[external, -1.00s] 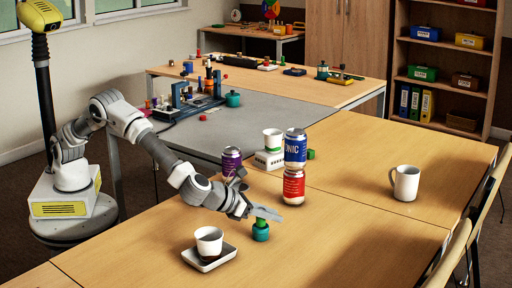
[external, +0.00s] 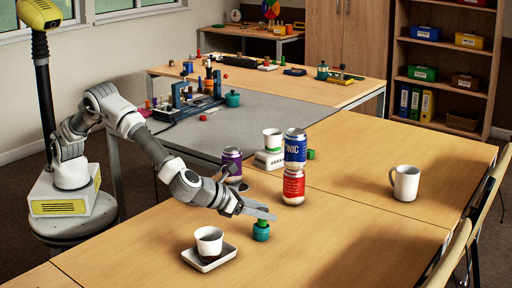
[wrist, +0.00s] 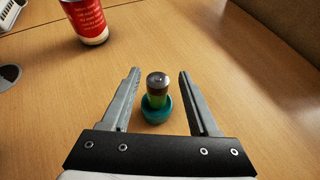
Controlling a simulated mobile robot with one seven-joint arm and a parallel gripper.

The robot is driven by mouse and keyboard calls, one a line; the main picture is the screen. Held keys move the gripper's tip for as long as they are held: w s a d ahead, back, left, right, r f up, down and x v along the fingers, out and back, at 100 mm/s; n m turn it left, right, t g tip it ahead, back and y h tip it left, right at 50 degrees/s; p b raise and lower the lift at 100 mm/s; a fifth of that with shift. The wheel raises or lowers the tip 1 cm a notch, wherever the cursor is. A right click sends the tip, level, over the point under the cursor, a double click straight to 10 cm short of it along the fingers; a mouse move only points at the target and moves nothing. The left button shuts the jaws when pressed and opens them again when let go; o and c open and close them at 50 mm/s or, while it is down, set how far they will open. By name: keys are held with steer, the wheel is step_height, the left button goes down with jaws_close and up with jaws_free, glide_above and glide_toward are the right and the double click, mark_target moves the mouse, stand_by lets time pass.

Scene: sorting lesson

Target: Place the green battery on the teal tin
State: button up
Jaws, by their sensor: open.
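The green battery (external: 263,222) stands upright on the teal tin (external: 261,234) on the near table. In the wrist view the battery (wrist: 156,98) shows its dark grey end with a small metal nub, and the teal tin (wrist: 157,114) shows as a ring beneath it. My gripper (wrist: 158,72) is open, with one finger on each side of the battery and a clear gap to both. In the external view my gripper (external: 268,215) is at the height of the battery's top and partly covers it.
A red can (external: 293,187) with a blue can (external: 295,147) on it stands behind the tin. A purple can (external: 232,160) is behind my arm. A white cup on a tray (external: 228,252) stands in front. A white mug (external: 405,183) is at right. The table right of the tin is clear.

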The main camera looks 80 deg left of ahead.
steer(key=p+v, duration=0.1)
steer(key=v, duration=0.8)
steer(key=shift+s+p, duration=0.2)
steer(key=shift+p, duration=0.2)
steer(key=shift+r, duration=0.1)
